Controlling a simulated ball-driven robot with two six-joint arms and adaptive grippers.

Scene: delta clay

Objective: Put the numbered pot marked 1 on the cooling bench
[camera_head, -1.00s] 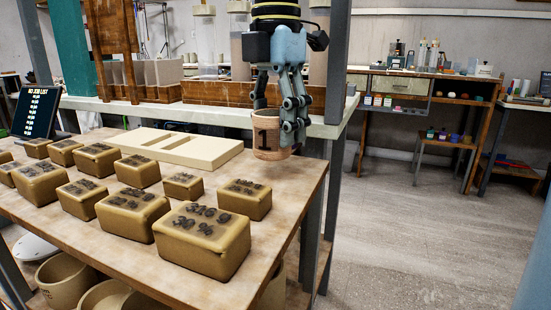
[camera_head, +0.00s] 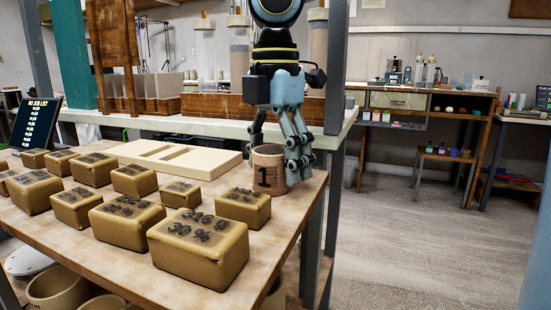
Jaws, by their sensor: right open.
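The numbered pot marked 1 (camera_head: 268,176) is a small tan cup with a dark 1 on its side. It stands upright on the wooden table (camera_head: 290,215) near its right edge, in the head view. My right gripper (camera_head: 275,165) comes down from above with its fingers spread around the pot, one finger behind its left side and one at its right side. The gripper is open; whether a finger touches the pot I cannot tell. My left gripper is not in view. I cannot tell which surface is the cooling bench.
Several lidded tan clay boxes (camera_head: 205,245) with dark markings fill the table's front and left. A pale slotted board (camera_head: 175,157) lies behind them. A dark screen (camera_head: 36,122) stands at the left. Floor at right is clear.

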